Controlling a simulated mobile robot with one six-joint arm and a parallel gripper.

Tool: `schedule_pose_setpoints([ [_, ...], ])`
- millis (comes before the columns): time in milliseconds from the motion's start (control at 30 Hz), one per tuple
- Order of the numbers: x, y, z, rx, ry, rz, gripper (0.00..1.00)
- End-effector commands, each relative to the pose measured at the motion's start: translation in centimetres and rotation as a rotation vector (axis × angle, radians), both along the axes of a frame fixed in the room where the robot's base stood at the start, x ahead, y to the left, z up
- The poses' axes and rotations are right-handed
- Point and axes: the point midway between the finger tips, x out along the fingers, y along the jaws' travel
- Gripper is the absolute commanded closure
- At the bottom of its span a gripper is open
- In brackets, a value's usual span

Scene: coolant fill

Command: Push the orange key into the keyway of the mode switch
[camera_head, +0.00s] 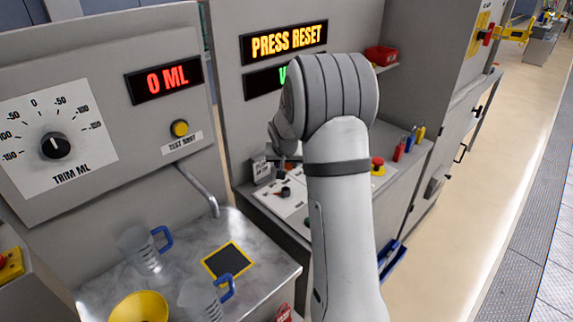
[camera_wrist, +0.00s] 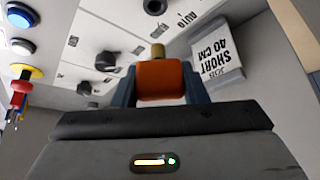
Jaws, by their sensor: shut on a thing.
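The orange key (camera_wrist: 162,82) is between the two fingers of my gripper (camera_wrist: 160,88) in the wrist view. Its short brass end (camera_wrist: 157,50) points away from my gripper toward the panel. A dark round part (camera_wrist: 155,6) at the top edge, beside the word AUTO, appears to be the mode switch; it is cut off and its keyway cannot be made out. The brass end shows apart from it in the picture. In the head view my gripper (camera_head: 284,152) is above the panel, partly hidden by my arm, and the key cannot be made out.
The white control panel (camera_head: 270,200) carries black knobs, one clear in the wrist view (camera_wrist: 106,62). A job card (camera_wrist: 217,52) stands right of the key. A red emergency button (camera_head: 377,163) and several padlocks (camera_head: 410,140) are right of my arm. Jugs (camera_head: 143,250) stand left.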

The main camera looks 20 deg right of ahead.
Motion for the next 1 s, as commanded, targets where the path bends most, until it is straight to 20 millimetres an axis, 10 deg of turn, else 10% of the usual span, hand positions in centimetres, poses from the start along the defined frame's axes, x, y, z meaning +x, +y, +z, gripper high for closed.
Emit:
schedule_pose_setpoints([
  [433, 0.0, -0.1, -4.7, 0.0, 0.0, -0.002, 0.82],
  [1000, 0.0, -0.2, -5.2, 0.0, 0.0, -0.004, 0.82],
])
